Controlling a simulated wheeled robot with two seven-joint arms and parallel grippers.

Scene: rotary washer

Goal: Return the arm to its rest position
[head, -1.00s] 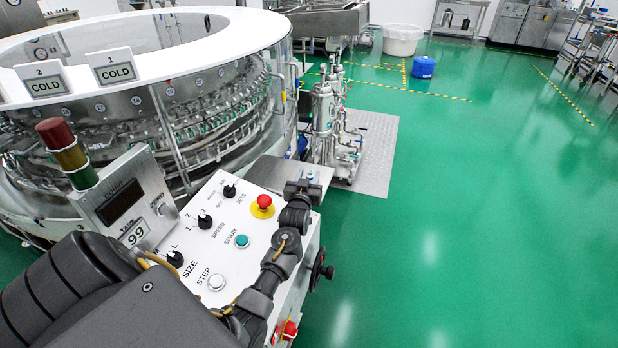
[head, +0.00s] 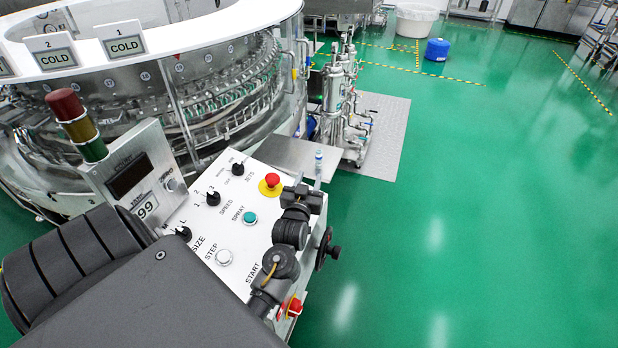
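My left arm comes in from the lower left and bends over the right edge of the white control panel (head: 205,231). My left gripper (head: 303,194) is at the panel's upper right corner, close to the red stop button (head: 272,180) in this view. Its fingers are small and dark, and I cannot tell whether they are open or shut. A small clear vial with a blue band (head: 319,166) shows just beyond the gripper. I cannot tell whether they touch. My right gripper is out of view.
The round washer (head: 215,90) with COLD signs (head: 124,45) fills the upper left. A signal light (head: 77,124) and a display box (head: 130,178) stand at the panel's left. Steel piping (head: 340,100) stands behind. The green floor (head: 470,240) at right is clear.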

